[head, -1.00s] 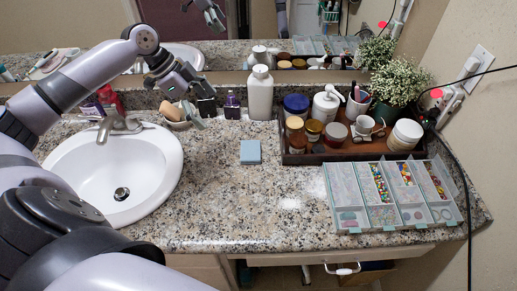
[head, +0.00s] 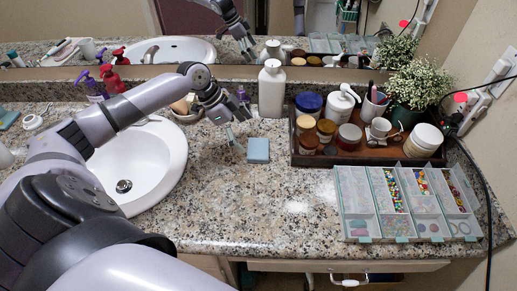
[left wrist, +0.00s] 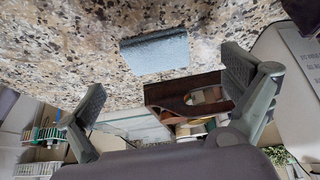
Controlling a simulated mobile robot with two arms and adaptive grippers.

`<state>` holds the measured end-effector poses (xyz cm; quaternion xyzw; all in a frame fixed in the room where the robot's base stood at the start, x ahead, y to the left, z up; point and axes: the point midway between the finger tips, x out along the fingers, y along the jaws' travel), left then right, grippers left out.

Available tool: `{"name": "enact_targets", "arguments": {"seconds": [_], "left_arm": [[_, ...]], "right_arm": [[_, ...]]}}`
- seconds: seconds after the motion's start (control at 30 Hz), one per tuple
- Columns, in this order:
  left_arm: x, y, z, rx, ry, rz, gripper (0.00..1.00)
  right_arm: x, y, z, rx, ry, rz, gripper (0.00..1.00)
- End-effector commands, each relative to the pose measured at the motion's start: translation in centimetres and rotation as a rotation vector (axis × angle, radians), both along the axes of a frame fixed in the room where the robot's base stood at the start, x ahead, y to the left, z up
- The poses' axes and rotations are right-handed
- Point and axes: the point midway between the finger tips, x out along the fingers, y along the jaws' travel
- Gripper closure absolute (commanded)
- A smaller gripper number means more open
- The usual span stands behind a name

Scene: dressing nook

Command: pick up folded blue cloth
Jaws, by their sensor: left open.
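The folded blue cloth (head: 258,149) is a small light-blue block lying flat on the speckled granite counter, right of the sink. It also shows in the left wrist view (left wrist: 155,52), beyond the fingertips. My left gripper (head: 234,130) is just left of the cloth in the head view, pointing down toward the counter. In the left wrist view its two fingers (left wrist: 164,75) are spread wide, with nothing between them. The gripper appears apart from the cloth. My right gripper is in neither current view.
A dark wooden tray (head: 300,158) with jars, a mug and bottles stands right of the cloth. A white bottle (head: 271,92) stands behind it. A compartment organizer (head: 355,201) lies front right. The sink (head: 143,165) is left. Counter in front of the cloth is clear.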

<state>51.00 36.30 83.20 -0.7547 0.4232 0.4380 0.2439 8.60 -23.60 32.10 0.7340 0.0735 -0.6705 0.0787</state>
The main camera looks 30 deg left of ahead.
Motion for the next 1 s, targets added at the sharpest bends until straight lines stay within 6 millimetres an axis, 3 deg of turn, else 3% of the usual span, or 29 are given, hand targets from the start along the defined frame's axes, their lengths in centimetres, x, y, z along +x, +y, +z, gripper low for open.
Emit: {"name": "enact_targets", "arguments": {"seconds": [0.27,0.5,0.8,1.0], "left_arm": [[0.6,-1.4,-1.6,-0.001,0.000,-0.001,0.02],[1.4,-3.3,-4.3,0.000,-0.002,0.000,0.02],[1.5,-3.5,-4.9,0.002,-0.001,0.000,0.02],[1.5,-3.5,-4.9,0.002,-0.001,0.000,0.14]], "right_arm": [[0.0,-0.1,0.4,-0.001,0.000,0.000,0.60],[0.0,-0.1,0.8,-0.001,0.000,-0.001,0.60],[0.1,0.0,0.8,-0.001,0.000,-0.001,0.60],[0.1,0.0,0.8,0.000,0.000,-0.001,0.60]]}}
